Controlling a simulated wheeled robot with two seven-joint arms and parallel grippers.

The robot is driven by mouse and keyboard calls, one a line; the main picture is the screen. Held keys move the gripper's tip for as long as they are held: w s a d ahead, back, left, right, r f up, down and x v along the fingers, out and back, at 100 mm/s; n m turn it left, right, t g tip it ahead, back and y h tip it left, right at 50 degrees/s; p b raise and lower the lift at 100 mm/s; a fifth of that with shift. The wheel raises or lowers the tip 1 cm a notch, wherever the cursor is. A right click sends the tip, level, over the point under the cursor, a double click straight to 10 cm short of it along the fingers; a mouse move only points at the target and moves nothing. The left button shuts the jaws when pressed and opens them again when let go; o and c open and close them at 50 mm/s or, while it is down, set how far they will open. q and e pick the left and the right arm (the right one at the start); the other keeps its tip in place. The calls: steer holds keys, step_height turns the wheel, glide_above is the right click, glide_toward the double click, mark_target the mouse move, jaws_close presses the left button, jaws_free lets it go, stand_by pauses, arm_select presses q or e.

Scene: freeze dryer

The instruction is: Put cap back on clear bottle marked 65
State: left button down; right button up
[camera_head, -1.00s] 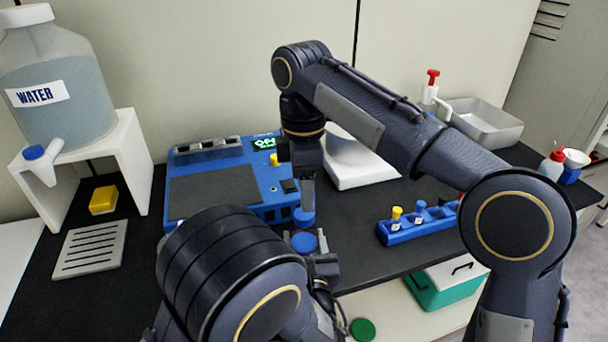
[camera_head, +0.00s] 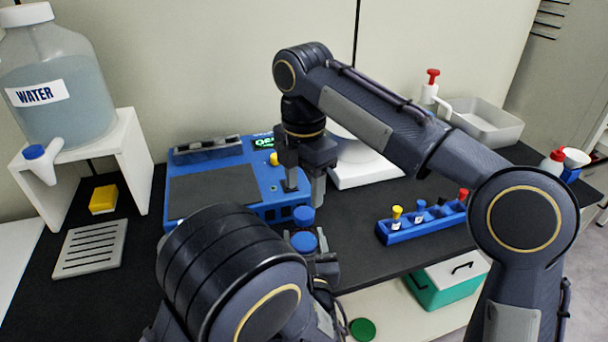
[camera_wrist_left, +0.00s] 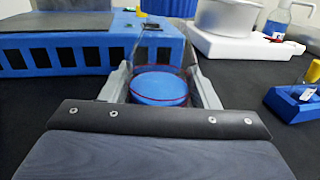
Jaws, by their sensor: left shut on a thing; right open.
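A blue cap (camera_head: 304,215) shows in the head view just beyond another blue round piece (camera_head: 303,241). I cannot tell whether the cap touches what is under it. My left gripper (camera_head: 318,258) is shut around a see-through object, apparently the clear bottle (camera_wrist_left: 158,88). In the left wrist view a blue disc and thin red rings show in it between the fingers. The mark 65 is not readable. My right gripper (camera_head: 304,186) is open and empty, with its fingers just above the cap. My left arm hides much of the bottle in the head view.
A blue machine (camera_head: 215,190) stands behind the grippers. A blue rack (camera_head: 425,222) with small capped vials is at right. A white device (camera_head: 360,168) stands behind my right arm. A water jug (camera_head: 60,90) and a slotted tray (camera_head: 90,249) are at left.

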mark_target(304, 213)
step_height(304, 213, down, 6)
steer(key=shift+f, duration=0.1)
stand_by(0.4)
